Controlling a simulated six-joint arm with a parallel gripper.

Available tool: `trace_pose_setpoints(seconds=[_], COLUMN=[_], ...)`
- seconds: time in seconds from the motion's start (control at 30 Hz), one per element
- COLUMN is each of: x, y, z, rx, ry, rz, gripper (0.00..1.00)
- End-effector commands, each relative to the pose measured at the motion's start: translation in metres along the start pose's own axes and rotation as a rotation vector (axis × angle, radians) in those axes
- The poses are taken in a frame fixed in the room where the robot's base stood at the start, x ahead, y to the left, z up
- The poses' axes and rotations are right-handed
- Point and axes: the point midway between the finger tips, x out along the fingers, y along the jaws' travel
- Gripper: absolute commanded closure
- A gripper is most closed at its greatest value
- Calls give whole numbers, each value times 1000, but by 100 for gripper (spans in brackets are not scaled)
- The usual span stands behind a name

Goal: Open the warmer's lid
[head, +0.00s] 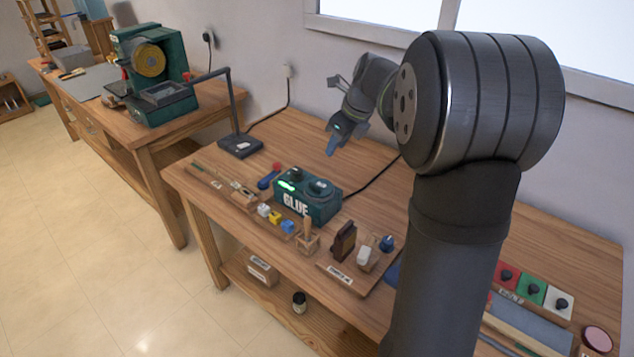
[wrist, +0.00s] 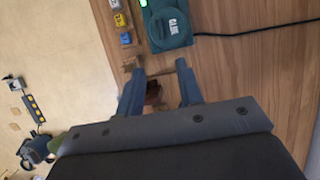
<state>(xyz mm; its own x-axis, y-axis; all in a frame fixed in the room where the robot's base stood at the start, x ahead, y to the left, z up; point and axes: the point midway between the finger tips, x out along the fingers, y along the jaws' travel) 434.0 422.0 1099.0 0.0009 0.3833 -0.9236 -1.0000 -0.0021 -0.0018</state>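The glue warmer is a dark green box (head: 309,208) marked GLUE, near the middle of the bench in the head view. Its round dark lid (head: 319,187) lies flat on top and looks shut. In the wrist view the warmer (wrist: 184,43) is at the top, partly cut off by the frame edge, with its lid (wrist: 172,20) facing up. My gripper (head: 333,147) is above the bench, behind the warmer and apart from it. In the wrist view my gripper (wrist: 159,70) has its two fingers spread, with nothing held between them.
Small coloured blocks (head: 275,217) stand in front of the warmer. A wooden board (head: 350,275) with tools is to its right, and a black lamp (head: 240,145) stands behind left. A dark cable (head: 373,178) runs behind the warmer. Bare bench lies around the cable.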

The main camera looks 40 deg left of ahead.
Motion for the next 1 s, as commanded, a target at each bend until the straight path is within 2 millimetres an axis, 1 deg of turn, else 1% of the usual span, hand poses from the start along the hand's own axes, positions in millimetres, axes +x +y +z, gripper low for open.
trace_pose_setpoints(seconds=[0.17,0.27,0.5,0.7,0.8,0.9,1.0], x=[19,39,92,134,150,162,169], y=[1,1,1,1,1,0,0], z=[0,-1,-1,0,0,0,0], rx=[6,6,3,3,3,3,3], ry=[3,3,2,2,1,0,-1], rz=[4,5,4,3,3,2,1], gripper=[66,66,66,66,66,66,66])
